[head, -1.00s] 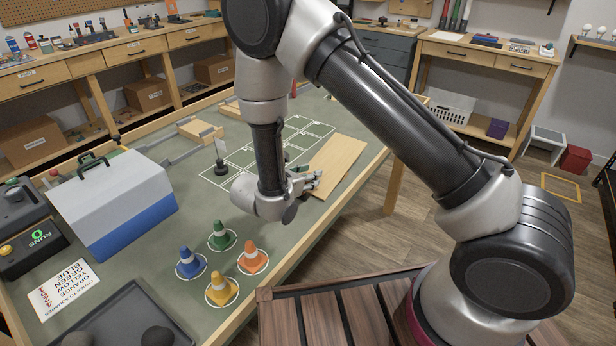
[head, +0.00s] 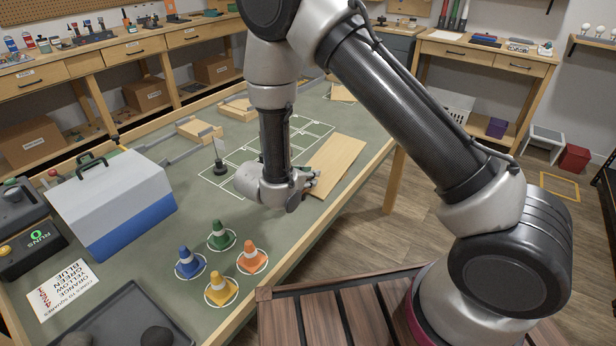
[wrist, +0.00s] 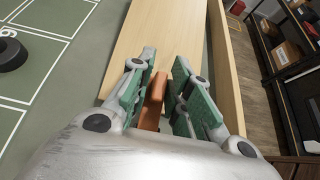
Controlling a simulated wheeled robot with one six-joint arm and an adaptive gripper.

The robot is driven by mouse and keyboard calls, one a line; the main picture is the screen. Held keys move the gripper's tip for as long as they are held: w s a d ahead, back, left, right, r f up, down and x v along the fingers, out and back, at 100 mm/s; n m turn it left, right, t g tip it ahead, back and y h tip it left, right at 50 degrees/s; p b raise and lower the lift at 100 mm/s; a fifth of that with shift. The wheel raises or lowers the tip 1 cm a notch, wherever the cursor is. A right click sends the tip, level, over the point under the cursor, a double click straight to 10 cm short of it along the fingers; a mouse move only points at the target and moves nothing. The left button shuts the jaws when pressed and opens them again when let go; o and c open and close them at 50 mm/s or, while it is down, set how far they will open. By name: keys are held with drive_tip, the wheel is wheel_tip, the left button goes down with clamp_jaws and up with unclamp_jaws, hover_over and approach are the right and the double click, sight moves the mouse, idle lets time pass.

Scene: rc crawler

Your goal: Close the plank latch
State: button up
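A pale wooden plank (head: 342,158) lies along the bench's front edge in the head view; it also fills the top middle of the wrist view (wrist: 165,35). An orange-brown upright piece, apparently the latch (wrist: 153,100), stands at the near end of the plank, between my fingers. My gripper (head: 312,182) is low over that end of the plank. In the wrist view its green-padded fingers (wrist: 166,68) stand apart on either side of the latch, with a small gap visible at the right. The latch's base is hidden by my gripper, and in the head view the latch is hidden.
Blue, green, yellow and orange cones (head: 222,288) stand on the bench at the near side. A blue and white toolbox (head: 115,205) stands at the left. A black puck-based post (head: 219,168) stands on the white-lined grid (head: 240,160) beside the plank.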

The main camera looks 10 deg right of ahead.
drive_tip(key=shift+o, duration=1.2)
drive_tip(key=shift+a+r, duration=0.1)
drive_tip(key=v, duration=1.2)
